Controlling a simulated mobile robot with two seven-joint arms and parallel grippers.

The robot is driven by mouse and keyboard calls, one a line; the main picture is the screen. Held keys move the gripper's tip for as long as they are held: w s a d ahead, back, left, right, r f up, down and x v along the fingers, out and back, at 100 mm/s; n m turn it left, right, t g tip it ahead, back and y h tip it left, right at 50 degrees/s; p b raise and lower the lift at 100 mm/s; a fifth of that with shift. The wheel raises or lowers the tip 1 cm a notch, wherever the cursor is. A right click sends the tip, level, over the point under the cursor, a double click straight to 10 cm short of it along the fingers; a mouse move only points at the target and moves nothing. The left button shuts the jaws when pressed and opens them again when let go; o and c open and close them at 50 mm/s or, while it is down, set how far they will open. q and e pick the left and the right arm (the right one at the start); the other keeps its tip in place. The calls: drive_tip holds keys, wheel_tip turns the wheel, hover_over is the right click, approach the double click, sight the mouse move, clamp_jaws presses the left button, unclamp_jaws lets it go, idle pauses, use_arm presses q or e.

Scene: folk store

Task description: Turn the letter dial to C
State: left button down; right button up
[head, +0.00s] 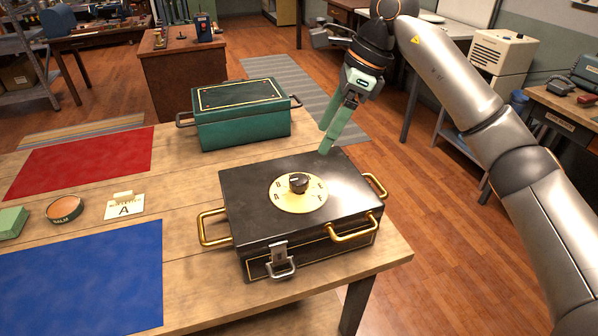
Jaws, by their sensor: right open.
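The letter dial is a dark knob (299,183) on a round gold plate (297,203), set in the lid of a black box (247,205) with gold handles. Small dark letters ring the plate, too small to read with certainty, and I cannot tell which letter the knob points to. A pale mark shows on the knob. My right gripper (328,138) has green fingers. It is open and empty, pointing down near the box's far edge, apart from the knob. My left gripper is not in view.
A green box (241,116) stands behind the black box. To the left on the table lie a red mat (85,163), a blue mat (85,280), a card marked A (124,207), a round tin (65,208) and a green block (10,222). The space above the dial is clear.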

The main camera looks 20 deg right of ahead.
sight(300, 179)
drive_tip(key=x, duration=1.1)
drive_tip(key=shift+a+f, duration=0.2)
drive_tip(key=shift+f, duration=0.1)
clamp_jaws()
